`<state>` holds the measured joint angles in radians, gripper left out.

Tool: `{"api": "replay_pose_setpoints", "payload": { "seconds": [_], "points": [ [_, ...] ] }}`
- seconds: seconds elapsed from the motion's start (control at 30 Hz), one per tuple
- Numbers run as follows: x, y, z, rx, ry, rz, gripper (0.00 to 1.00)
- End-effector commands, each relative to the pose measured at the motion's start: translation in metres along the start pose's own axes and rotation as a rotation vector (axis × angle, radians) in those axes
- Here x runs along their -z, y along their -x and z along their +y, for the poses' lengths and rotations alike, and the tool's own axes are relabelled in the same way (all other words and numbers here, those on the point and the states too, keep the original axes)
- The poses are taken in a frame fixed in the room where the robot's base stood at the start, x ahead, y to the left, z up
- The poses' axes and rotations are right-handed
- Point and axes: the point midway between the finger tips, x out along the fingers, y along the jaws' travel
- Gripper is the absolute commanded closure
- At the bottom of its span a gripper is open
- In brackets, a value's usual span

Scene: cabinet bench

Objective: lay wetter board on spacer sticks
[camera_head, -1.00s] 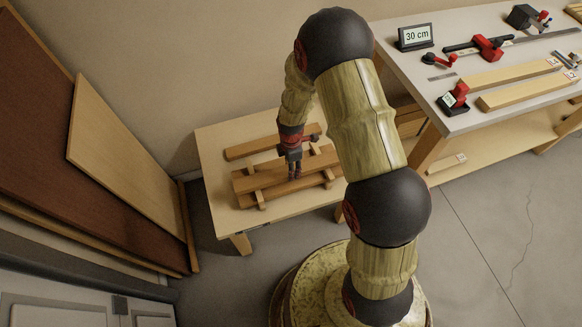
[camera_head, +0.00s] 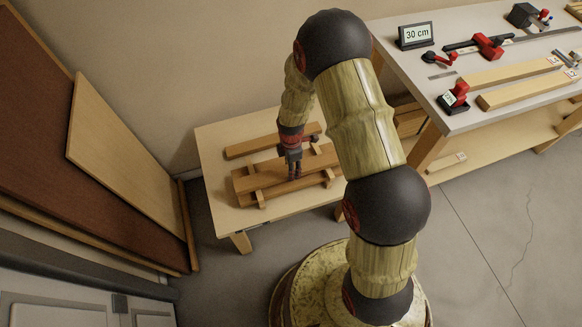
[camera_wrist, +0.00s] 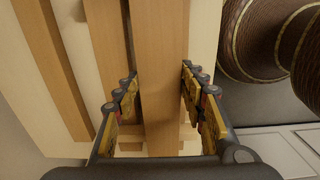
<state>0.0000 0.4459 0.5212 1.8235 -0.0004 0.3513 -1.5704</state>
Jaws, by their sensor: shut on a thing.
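My gripper (camera_head: 294,176) is over the low table at the left, with its fingers pointing down at a stack of boards. In the wrist view its fingers (camera_wrist: 158,78) stand on either side of a long brown board (camera_wrist: 160,50) and are shut on it. The held board lies along the stack, over or on the pale cross sticks; I cannot tell whether it touches them. Spacer stick ends (camera_head: 262,201) and (camera_head: 328,180) show at the front of the stack. Which board is wetter cannot be seen.
The low table (camera_head: 222,210) has bare margins at its left and front. Large panels (camera_head: 120,150) lean at the left.

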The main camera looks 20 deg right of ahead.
Motion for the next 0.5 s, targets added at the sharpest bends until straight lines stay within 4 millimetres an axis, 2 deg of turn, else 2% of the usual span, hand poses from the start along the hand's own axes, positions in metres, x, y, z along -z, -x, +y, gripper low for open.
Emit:
{"api": "replay_pose_setpoints", "payload": {
  "seconds": [0.4,0.5],
  "points": [
    [0.0,0.0001,0.0002,0.0,0.0,0.0,0.38],
    [0.0,0.0001,0.0001,0.0,0.0,0.0,0.38]
  ]
}}
